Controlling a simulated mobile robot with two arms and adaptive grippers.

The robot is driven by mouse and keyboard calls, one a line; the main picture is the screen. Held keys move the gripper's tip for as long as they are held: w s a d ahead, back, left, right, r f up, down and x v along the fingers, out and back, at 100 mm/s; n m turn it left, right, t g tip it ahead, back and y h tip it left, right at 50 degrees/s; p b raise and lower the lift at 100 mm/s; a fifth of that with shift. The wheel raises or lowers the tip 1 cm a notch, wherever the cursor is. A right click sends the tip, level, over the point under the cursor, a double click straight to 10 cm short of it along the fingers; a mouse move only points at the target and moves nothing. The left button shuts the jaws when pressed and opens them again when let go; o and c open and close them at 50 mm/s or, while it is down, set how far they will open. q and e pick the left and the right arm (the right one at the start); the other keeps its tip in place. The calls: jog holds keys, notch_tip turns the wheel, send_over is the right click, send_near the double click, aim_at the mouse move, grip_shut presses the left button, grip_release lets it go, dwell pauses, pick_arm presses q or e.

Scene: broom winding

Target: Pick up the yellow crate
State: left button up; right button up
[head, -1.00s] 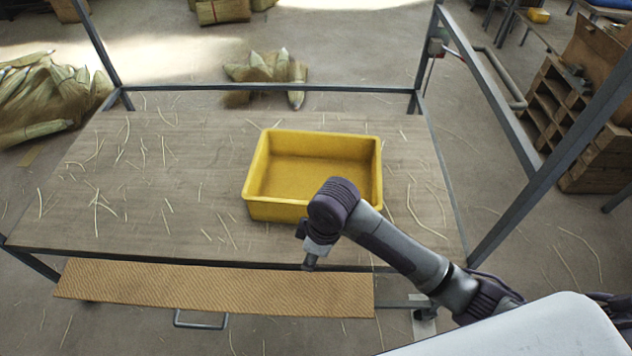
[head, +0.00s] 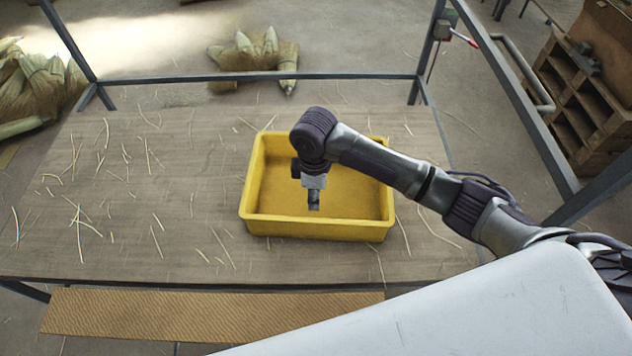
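The yellow crate (head: 318,229) is an open, empty-looking rectangular bin that sits upright on the wooden table (head: 110,220), right of its middle. My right arm comes in from the right and crosses over the crate's right rim. My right gripper (head: 314,203) points down over the inside of the crate, near its middle. I see it from above and behind, so I cannot tell whether its fingers are open or shut. Nothing shows in it. My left gripper is not in view.
Straw bits lie scattered on the table. Metal posts and a rail (head: 260,77) frame the table's back and sides. A ribbed tan board (head: 200,315) runs along the front edge. Straw bundles (head: 255,60) lie on the floor behind, and a wooden shelf (head: 580,100) stands at right.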

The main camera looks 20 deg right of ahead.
send_over(316, 218)
jog(key=f, duration=0.6)
jog(key=shift+s+a, duration=0.15)
jog(key=shift+s, duration=0.05)
jog(key=shift+f, duration=0.4)
jog(key=shift+w+f, duration=0.1)
jog(key=shift+f, duration=0.15)
notch_tip(316, 218, down, 4)
jog(key=shift+f, duration=0.15)
jog(key=shift+w+f, duration=0.1)
jog(key=shift+f, duration=0.25)
jog(key=shift+c, duration=0.3)
grip_shut()
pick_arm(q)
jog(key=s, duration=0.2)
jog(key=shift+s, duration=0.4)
